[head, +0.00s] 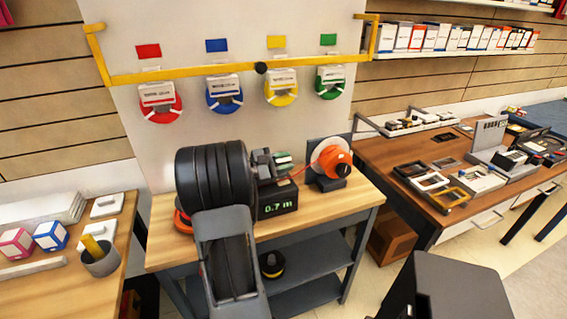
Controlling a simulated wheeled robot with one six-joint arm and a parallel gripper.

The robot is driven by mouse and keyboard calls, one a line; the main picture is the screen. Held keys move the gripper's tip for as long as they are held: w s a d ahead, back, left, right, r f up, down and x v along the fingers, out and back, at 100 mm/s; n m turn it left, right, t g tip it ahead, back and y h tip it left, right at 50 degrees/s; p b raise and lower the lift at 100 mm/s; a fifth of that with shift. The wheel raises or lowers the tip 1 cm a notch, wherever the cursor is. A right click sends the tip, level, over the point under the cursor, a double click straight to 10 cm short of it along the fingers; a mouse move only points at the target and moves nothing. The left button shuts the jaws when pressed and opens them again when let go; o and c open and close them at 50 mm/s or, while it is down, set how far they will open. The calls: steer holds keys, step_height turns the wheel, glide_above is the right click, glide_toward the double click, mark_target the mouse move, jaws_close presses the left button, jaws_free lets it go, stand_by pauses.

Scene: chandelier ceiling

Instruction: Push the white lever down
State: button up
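A dark counter box with a green display reading "0.7 m" (278,207) stands on the middle workbench. Dark grey parts (262,163) sit above it, with a small pale, greenish piece (284,161) beside them. I cannot make out a white lever for certain; this pale piece is too small to tell. An orange reel (335,161) stands on a grey mount to the right, with a thin orange line running from it toward the counter. A large black ribbed drum and grey link, which look like my arm, cover the bench's left part. I cannot make out my gripper's fingers.
The middle bench (330,208) has bare wood at its front right. Red, blue, yellow and green reels hang on the panel behind, below a yellow rail (215,70). A left table holds boxes and a grey cup (100,261). A right desk (430,212) holds frames and devices.

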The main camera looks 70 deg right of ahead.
steer(key=shift+o, duration=1)
steer(key=shift+w, duration=0.1)
steer(key=b+v, duration=0.1)
steer(key=v, duration=1.3)
steer(key=w+a+t+y+p, duration=0.1)
steer(key=a+t+y, duration=0.5)
steer(key=a, duration=1.2)
steer(key=w+a+f+m+t+y+p, duration=0.1)
steer(key=a+t+y+p, duration=0.2)
steer(key=a+t, duration=0.8)
steer(key=a+y, duration=0.2)
steer(key=a, duration=0.6)
steer(key=shift+w+y+p, duration=0.3)
steer(key=shift+w+y, duration=0.1)
steer(key=shift+f, duration=0.1)
